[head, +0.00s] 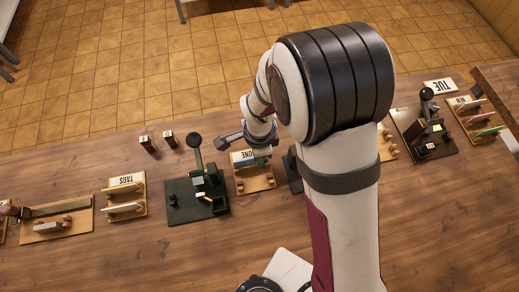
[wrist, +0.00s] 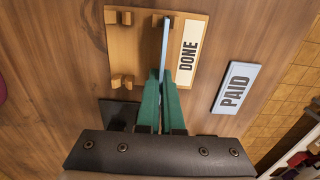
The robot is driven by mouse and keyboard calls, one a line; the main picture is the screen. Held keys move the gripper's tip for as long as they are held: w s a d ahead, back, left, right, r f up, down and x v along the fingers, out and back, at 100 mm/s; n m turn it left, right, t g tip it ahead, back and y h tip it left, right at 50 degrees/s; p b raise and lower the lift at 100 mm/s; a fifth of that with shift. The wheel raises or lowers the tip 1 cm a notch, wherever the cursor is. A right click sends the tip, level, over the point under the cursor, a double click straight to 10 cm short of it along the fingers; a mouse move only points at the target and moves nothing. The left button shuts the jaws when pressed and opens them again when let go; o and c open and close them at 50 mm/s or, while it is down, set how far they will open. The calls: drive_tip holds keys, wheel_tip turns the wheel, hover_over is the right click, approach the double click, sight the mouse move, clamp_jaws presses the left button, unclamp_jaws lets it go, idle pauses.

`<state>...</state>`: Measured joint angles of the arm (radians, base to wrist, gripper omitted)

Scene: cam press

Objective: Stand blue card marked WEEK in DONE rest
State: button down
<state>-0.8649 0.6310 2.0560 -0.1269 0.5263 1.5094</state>
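The DONE rest (wrist: 142,48) is a wooden base with small notched posts and a white DONE label (wrist: 187,52) along one side. It also shows in the head view (head: 246,185), partly under my gripper. My gripper (wrist: 166,78) has its green fingers closed on a thin blue card (wrist: 165,46), seen edge-on. The card stands upright over the label-side row of posts, its far end at the far post. Whether it is fully down there I cannot tell. Its face is turned away, so its marking cannot be read. The fingers hide the near post.
A blue card marked PAID (wrist: 236,88) lies flat beside the DONE rest. In the head view, a dark lever press (head: 196,195) stands left of the rest, with a TAGS rest (head: 125,205) beyond. Two small blocks (head: 157,140) stand behind. My arm hides part of the right side.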

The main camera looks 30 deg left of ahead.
drive_tip(key=shift+f, duration=0.3)
idle(0.5)
drive_tip(key=shift+c, duration=2.2)
unclamp_jaws()
drive_tip(key=shift+r, duration=3.55)
drive_tip(key=shift+d, duration=0.1)
